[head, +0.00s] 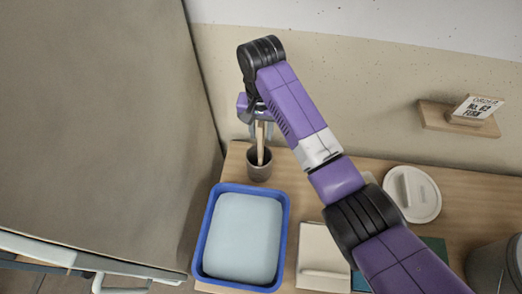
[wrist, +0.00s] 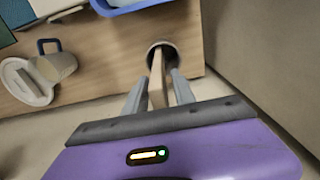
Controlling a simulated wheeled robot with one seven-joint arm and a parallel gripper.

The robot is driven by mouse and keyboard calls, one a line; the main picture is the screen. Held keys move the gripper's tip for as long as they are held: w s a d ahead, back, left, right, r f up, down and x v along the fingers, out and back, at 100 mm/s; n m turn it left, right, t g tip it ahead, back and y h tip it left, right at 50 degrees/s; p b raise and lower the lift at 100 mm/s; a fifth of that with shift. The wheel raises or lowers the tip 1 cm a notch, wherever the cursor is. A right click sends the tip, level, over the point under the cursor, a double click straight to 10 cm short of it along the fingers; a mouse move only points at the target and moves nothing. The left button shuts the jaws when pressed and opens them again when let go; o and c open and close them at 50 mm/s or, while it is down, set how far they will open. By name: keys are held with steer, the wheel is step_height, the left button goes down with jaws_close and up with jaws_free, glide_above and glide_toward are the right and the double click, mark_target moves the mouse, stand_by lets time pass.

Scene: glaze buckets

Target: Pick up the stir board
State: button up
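The stir board (head: 261,143) is a thin pale wooden stick standing up out of a dark grey cup (head: 259,170) on the table. In the wrist view the board (wrist: 157,84) runs up between the two fingers into the round cup mouth (wrist: 163,50). My gripper (wrist: 159,76) points down over the cup. Its fingers are spread on either side of the board, with a small gap showing on both sides. In the head view my gripper (head: 263,119) is around the board's upper part, which is partly hidden.
A blue tray (head: 201,230) of pale blue liquid sits just in front of the cup. A large grey panel (head: 110,120) stands close on the left. A white disc (head: 412,195) and a grey bucket (head: 488,268) are right. A wall shelf (head: 440,118) holds a sign.

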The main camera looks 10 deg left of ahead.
jaws_close()
stand_by(1.2)
